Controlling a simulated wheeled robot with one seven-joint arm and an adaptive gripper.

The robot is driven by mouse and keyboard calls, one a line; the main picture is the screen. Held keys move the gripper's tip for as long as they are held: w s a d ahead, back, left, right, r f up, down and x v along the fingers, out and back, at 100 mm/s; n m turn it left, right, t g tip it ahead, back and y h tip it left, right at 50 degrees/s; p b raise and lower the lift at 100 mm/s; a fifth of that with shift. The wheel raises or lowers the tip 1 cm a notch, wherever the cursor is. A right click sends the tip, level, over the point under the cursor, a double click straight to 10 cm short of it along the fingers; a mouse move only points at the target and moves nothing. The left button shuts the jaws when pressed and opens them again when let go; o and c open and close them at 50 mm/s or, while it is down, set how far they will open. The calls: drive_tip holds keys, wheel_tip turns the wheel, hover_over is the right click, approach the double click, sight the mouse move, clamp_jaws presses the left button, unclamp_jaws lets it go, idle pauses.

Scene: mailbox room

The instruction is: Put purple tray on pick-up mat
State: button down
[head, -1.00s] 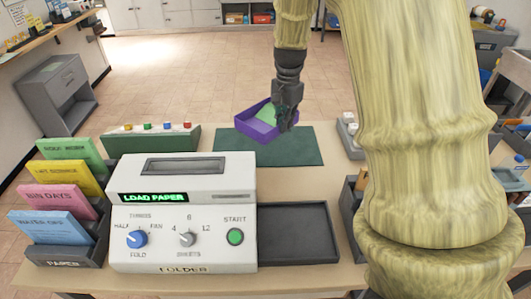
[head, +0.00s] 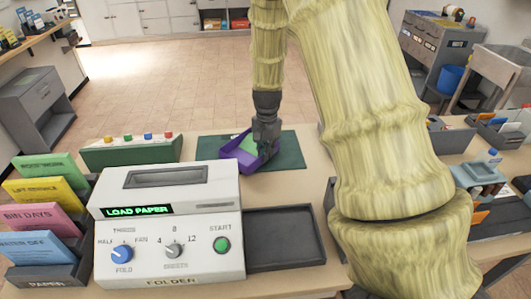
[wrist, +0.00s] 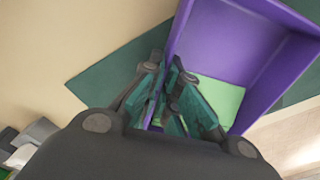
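The purple tray (head: 233,154) is at the left part of the dark green mat (head: 291,150), behind the paper folder. My gripper (head: 266,146) is at the tray's right side. In the wrist view the two fingers (wrist: 169,76) sit on either side of one wall of the tray (wrist: 225,45), shut on it. A light green sheet (wrist: 217,98) lies inside the tray. The mat (wrist: 112,85) shows beneath and beside the tray. I cannot tell whether the tray's bottom touches the mat.
The white folder (head: 168,225) with its dark output tray (head: 285,238) stands in front. A green box with coloured buttons (head: 131,151) is left of the mat. A paper rack (head: 45,274) is at the far left. The mat's right part is clear.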

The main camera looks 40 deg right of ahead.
drive_tip(key=shift+f, duration=0.2)
drive_tip(key=shift+r, duration=0.1)
drive_tip(key=shift+a, duration=0.1)
drive_tip(key=c, duration=2.1)
unclamp_jaws()
drive_tip(key=o, duration=0.5)
drive_tip(key=shift+c, duration=0.2)
wheel_tip(320, 180, up, 12)
drive_tip(key=b, duration=0.1)
drive_tip(key=shift+s, duration=0.1)
